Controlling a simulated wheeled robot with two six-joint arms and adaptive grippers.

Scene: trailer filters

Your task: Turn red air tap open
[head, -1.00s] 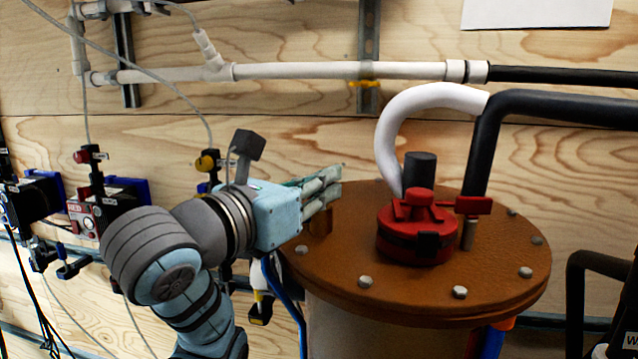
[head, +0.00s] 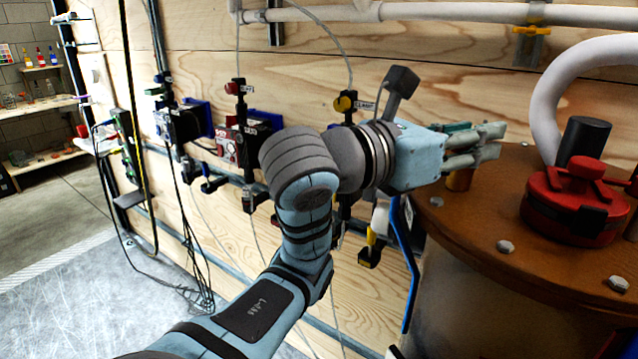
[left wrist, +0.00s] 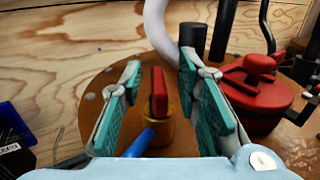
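In the left wrist view a red tap handle (left wrist: 158,92) stands upright on a brass fitting (left wrist: 158,132), with a blue hose at its front. My left gripper (left wrist: 160,92) is open, with one teal-padded finger on each side of the handle and gaps between. In the head view my left gripper (head: 478,145) reaches over the left edge of the brown round lid (head: 470,225). The brass fitting (head: 459,180) shows below the fingers there; the red handle is hidden by them. My right gripper is not in view.
A red cap (head: 578,200) and black cylinder (head: 583,140) stand on the lid to the right. A white hose (head: 545,110) curves behind. Wall valves with a red knob (head: 238,88) and a yellow knob (head: 345,102) are behind my left arm. Open floor lies at far left.

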